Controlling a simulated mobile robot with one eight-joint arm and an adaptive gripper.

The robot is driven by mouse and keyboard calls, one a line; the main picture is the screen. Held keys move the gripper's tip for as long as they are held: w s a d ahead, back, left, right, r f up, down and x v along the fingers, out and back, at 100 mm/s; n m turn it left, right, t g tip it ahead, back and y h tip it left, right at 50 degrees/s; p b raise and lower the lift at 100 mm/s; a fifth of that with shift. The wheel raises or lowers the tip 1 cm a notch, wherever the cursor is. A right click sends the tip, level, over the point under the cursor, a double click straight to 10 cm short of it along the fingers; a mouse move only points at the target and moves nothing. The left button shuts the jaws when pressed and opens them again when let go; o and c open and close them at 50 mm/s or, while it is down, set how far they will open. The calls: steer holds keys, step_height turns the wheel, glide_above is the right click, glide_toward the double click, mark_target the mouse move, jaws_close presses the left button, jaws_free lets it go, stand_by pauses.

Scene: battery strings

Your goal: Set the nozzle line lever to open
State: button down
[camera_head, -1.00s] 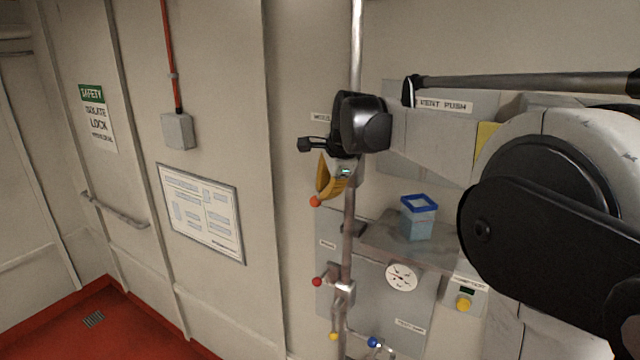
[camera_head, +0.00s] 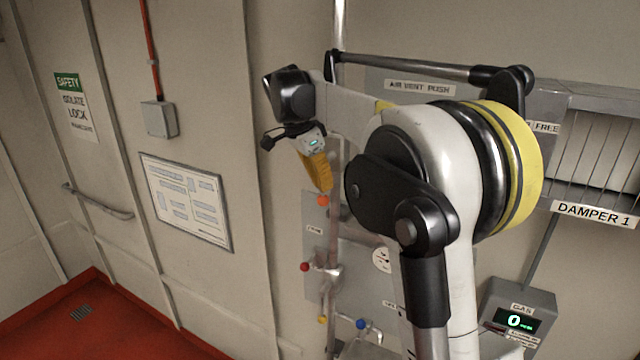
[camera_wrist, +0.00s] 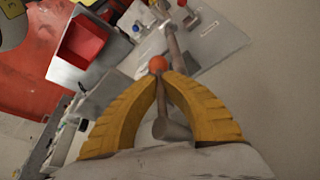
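The lever with the orange ball knob (camera_head: 323,200) is on the upright pipe, highest of several coloured-knob levers. I cannot read its label, so I cannot confirm that it is the nozzle line lever. My gripper (camera_head: 322,189) points down at it, fingertips against or just above the knob. In the wrist view, the yellow fingers of my gripper (camera_wrist: 162,76) arch together and meet at the tips. The orange knob (camera_wrist: 158,64) shows just past them, seemingly touching and not clasped. A grey cylinder (camera_wrist: 172,128) shows between the fingers. The lever's arm is mostly hidden.
Below are a red knob (camera_head: 305,267), a yellow knob (camera_head: 322,320) and a blue knob (camera_head: 361,324). A gauge (camera_head: 381,260) is partly hidden by my arm. A gas display box (camera_head: 518,318) and a damper (camera_head: 597,214) are at right. The floor at left (camera_head: 120,325) is clear.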

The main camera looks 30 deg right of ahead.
stand_by(0.4)
steer(key=c, duration=1.5)
jaws_free()
steer(key=shift+s+d, duration=0.1)
steer(key=shift+d, duration=0.05)
steer(key=shift+c, duration=0.2)
steer(key=shift+r, duration=0.1)
steer(key=v, duration=1.2)
steer(key=shift+f, duration=0.25)
steer(key=s+a+f+n+t+y+b, duration=0.1)
steer(key=s+a+f+n+b, duration=0.3)
steer(key=s+f+b, duration=0.5)
steer(key=s+a+f+n+t+y+b, duration=0.1)
steer(key=s+a+f+n+t+b, duration=0.2)
steer(key=s+f+n+b, duration=0.5)
steer(key=s+a+f+n+t+y+b, duration=0.2)
steer(key=s+a+f+n+b, duration=0.4)
steer(key=f+b, duration=1.5)
steer(key=s+f, duration=0.2)
steer(key=f, duration=0.9)
steer(key=s+f+t, duration=0.1)
steer(key=f, duration=1)
steer(key=shift+s, duration=0.35)
